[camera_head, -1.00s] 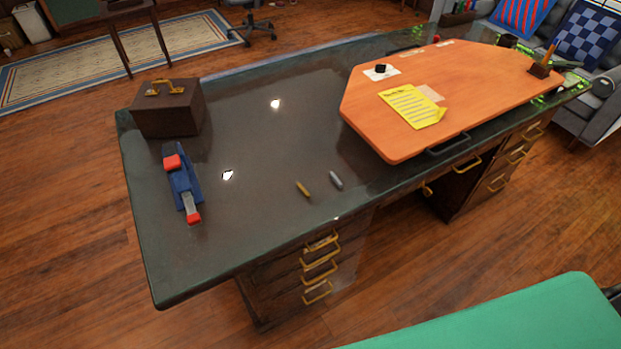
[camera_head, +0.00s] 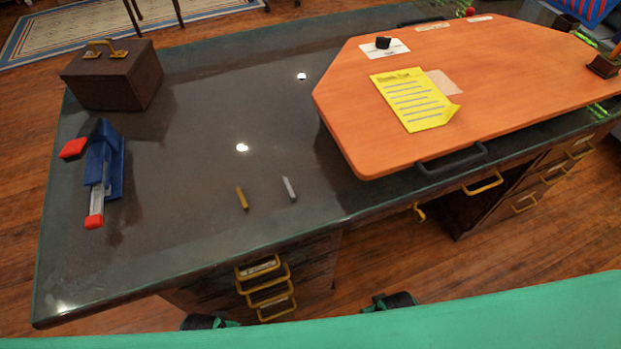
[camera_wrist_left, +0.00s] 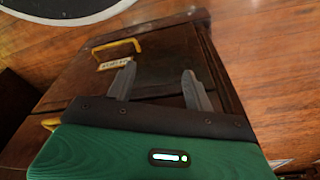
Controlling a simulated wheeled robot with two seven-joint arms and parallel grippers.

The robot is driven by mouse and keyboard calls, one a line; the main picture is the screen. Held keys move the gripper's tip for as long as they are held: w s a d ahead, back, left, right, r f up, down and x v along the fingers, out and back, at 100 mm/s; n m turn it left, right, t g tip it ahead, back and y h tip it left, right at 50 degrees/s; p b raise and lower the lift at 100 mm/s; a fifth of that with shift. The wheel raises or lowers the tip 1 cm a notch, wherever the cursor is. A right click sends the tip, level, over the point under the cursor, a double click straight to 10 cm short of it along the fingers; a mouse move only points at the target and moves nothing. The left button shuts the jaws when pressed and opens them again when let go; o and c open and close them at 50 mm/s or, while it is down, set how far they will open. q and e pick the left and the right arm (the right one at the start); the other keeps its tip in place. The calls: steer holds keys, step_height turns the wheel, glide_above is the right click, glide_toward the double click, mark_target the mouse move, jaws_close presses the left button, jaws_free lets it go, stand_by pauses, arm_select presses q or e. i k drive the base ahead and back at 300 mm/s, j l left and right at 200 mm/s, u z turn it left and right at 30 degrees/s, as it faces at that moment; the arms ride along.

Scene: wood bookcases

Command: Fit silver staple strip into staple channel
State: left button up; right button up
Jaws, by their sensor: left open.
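The silver staple strip (camera_head: 289,189) lies on the dark desk top, just right of a gold strip (camera_head: 242,198). A blue stapler (camera_head: 114,165) with red ends lies at the left of the desk. Its grey staple channel (camera_head: 97,196) shows toward the red front end; whether anything is in it is too small to tell. My left gripper (camera_wrist_left: 155,75) is open and empty in the left wrist view, in front of the desk drawers. In the head view, dark parts of my left gripper (camera_head: 208,321) and right gripper (camera_head: 390,301) show low, below the desk edge; the right fingers are unclear.
A brown box (camera_head: 112,78) with gold handles stands at the back left of the desk (camera_head: 200,130). An orange board (camera_head: 460,110) with a yellow paper (camera_head: 413,98) covers the right side. Drawers with brass handles (camera_head: 265,285) face me. The desk's middle is clear.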

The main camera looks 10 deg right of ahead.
mark_target(95, 220)
steer(key=j+u, duration=0.2)
steer(key=u, duration=0.15)
steer(key=k+j+u, duration=0.1)
steer(key=u, duration=0.2)
steer(key=j+u, duration=0.35)
steer(key=z, duration=1.35)
